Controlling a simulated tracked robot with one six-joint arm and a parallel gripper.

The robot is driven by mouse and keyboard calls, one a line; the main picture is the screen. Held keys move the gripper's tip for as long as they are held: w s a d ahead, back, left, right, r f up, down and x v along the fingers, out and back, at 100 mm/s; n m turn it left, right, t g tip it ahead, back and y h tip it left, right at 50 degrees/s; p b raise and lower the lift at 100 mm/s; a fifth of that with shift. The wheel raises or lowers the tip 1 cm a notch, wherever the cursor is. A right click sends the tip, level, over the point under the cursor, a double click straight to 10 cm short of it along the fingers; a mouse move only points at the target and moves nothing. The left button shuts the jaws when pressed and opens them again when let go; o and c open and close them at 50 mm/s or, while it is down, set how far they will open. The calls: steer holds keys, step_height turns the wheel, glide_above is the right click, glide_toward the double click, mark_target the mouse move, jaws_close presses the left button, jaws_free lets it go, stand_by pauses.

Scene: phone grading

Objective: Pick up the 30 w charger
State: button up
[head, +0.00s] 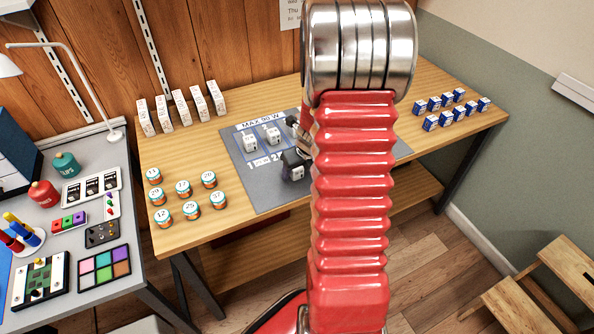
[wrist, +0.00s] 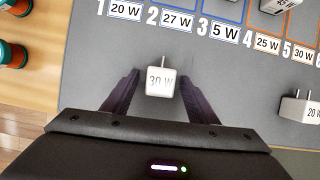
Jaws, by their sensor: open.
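The 30 W charger (wrist: 161,83) is a small white block with dark lettering and a thin prong toward the top of the wrist view. It is on the grey mat (wrist: 225,85), below the printed labels. My gripper (wrist: 161,76) is open, with one dark finger on each side of the charger. A gap shows between the charger and each finger, so it is not gripped. In the head view my red arm covers much of the mat. My dark gripper (head: 294,164) shows at the arm's left edge, and I cannot clearly make out the charger there.
A 20 W charger (wrist: 300,107) lies to the right in the wrist view. Another charger (wrist: 277,5) is at the top. Two white chargers (head: 250,142) (head: 273,136) stand in the mat's left slots. Several round tins (head: 183,188) stand left, several blue-white boxes (head: 446,104) right.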

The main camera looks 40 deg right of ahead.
stand_by(0.4)
steer(key=c, duration=1.2)
steer(key=shift+o, duration=0.2)
step_height(320, 180, up, 10)
steer(key=shift+r, duration=0.1)
stand_by(0.4)
